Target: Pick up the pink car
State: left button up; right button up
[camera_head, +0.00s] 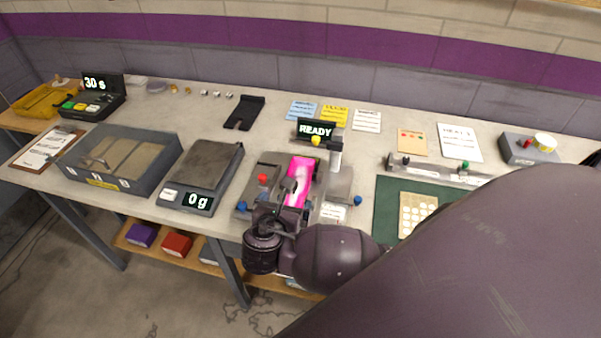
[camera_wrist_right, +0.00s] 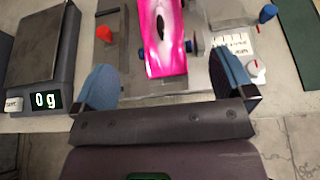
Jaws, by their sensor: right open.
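The pink car (camera_head: 301,172) sits on the grey fixture (camera_head: 335,185) near the front middle of the table, below a sign reading READY. Its near end is partly hidden by my right gripper in the head view. In the right wrist view the pink car (camera_wrist_right: 162,40) lies ahead, its near end between the fingers. My right gripper (camera_head: 283,207) is above the car's near end. Its blue-padded fingers show wide apart in the wrist view (camera_wrist_right: 166,72), one on each side of the car, with nothing gripped. My left gripper is not in view.
A scale (camera_head: 205,165) reading 0 g and an open grey tray (camera_head: 165,180) stand left of the fixture. Red and blue knobs and an upright post (camera_head: 335,156) surround the car. A green mat (camera_head: 388,203) lies right. Cards lie behind.

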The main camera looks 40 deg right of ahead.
aim_at(297, 186)
jog(key=shift+w+d, duration=0.2)
jog(key=shift+d, duration=0.1)
jog(key=x, duration=0.4)
jog(key=shift+x, duration=2.95)
jog(key=shift+a+f, duration=0.1)
jog(key=shift+f, duration=0.1)
jog(key=c, duration=1.1)
jog(key=shift+o, duration=0.2)
